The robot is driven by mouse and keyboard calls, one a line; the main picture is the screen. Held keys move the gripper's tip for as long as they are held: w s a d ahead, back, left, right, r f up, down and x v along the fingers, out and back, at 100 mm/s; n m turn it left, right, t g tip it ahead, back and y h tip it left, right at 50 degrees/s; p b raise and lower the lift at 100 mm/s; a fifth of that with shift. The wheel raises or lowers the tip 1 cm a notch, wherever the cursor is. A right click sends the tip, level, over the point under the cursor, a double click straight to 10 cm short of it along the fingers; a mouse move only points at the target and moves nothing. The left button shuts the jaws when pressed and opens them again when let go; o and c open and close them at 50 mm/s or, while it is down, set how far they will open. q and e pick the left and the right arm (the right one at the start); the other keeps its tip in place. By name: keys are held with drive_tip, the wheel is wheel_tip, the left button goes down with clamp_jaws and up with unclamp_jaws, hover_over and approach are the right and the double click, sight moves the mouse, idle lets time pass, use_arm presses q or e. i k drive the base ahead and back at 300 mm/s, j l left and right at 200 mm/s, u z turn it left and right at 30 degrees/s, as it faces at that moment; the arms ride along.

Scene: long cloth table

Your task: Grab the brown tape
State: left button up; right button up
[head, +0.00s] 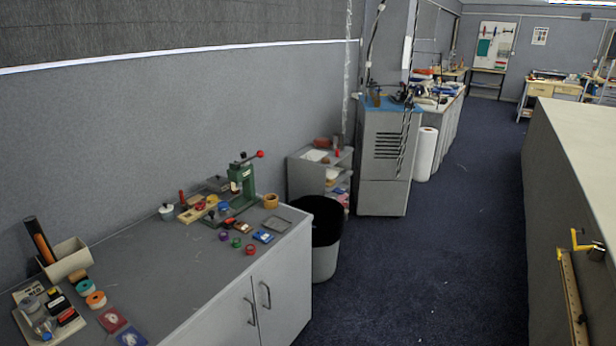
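A tan-brown roll (270,201), which looks like the brown tape, sits near the far right corner of the grey cabinet top (155,262). It stands just right of a green bench press (242,182) with a red knob, and behind a flat grey plate (276,223). Neither of my grippers shows in the head view.
Small coloured rolls, including a green one (249,249), and blue packets lie in front of the press. More rolls and packets lie at the near left. A black-lined bin (318,222) stands beyond the cabinet's right end. Blue carpet (430,260) is clear to the right.

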sight(271, 202)
drive_tip(key=i+l+z, duration=0.15)
drive_tip(key=i+z, duration=0.25)
drive_tip(key=i, duration=0.3)
drive_tip(key=i+j+z, duration=0.1)
drive_tip(key=i+z, duration=0.3)
drive_tip(key=i, duration=0.3)
drive_tip(key=i+u, duration=0.15)
drive_tip(key=i, duration=0.35)
drive_tip(key=i+l+u, duration=0.15)
drive_tip(key=i, duration=0.3)
drive_tip(key=i+l+u, duration=0.15)
drive_tip(key=i, duration=0.35)
drive_tip(key=i+u, duration=0.15)
drive_tip(key=u, duration=0.25)
drive_tip(key=i+u, duration=0.1)
drive_tip(key=u, duration=0.35)
drive_tip(key=i+u, duration=0.1)
drive_tip(key=u, duration=0.3)
drive_tip(key=i+l+u, duration=0.1)
drive_tip(key=u, duration=0.3)
drive_tip(key=i+u, duration=0.2)
drive_tip(key=u, duration=0.15)
drive_tip(key=i+l+u, duration=0.15)
drive_tip(key=u, duration=0.25)
drive_tip(key=i+l+u, duration=0.15)
drive_tip(key=u, duration=0.2)
